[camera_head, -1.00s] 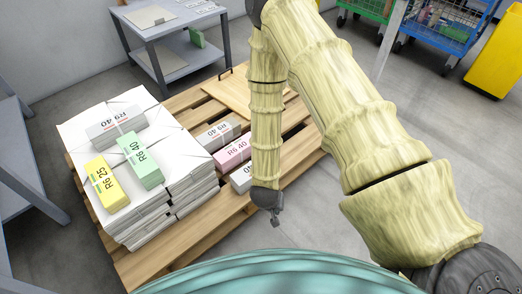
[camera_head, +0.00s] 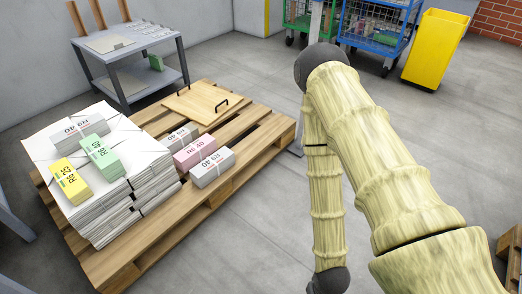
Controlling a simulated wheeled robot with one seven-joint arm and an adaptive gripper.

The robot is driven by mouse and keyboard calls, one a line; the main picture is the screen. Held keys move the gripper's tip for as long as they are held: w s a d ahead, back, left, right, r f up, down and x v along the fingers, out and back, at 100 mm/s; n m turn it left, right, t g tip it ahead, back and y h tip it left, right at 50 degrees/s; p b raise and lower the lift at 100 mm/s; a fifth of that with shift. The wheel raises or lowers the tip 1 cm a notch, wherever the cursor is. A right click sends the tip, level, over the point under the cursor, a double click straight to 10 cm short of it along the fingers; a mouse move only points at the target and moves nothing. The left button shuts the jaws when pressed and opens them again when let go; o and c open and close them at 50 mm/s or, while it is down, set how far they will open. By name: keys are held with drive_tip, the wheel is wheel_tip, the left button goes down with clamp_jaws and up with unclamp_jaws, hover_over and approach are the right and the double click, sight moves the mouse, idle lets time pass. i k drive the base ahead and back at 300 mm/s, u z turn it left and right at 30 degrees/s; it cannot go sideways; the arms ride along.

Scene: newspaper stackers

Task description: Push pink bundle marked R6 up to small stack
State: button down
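The pink bundle (camera_head: 195,152) lies flat on the wooden pallet, with print that reads like R6 40. It lies between two grey-white bundles, one behind it (camera_head: 178,138) and one in front of it (camera_head: 212,168). To its left stands a stack of tied white newspapers (camera_head: 114,203), with a gap of bare pallet between. On top of this stack lie a yellow bundle (camera_head: 69,180), a green bundle (camera_head: 100,156) and a grey bundle (camera_head: 78,130). My forearm hangs right of the pallet, clear of the bundles. My gripper is out of view below the bottom edge.
The wooden pallet (camera_head: 225,198) has a board with two dark handles (camera_head: 203,103) at its back. A grey table (camera_head: 150,48) stands behind. A blue wire cart (camera_head: 375,30) and a yellow bin (camera_head: 433,48) stand at the back right.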

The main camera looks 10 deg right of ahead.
sight(196, 152)
drive_tip(key=u, duration=0.25)
drive_tip(key=k, duration=0.3)
drive_tip(key=z, duration=0.85)
drive_tip(key=i, duration=0.8)
drive_tip(key=u, duration=0.35)
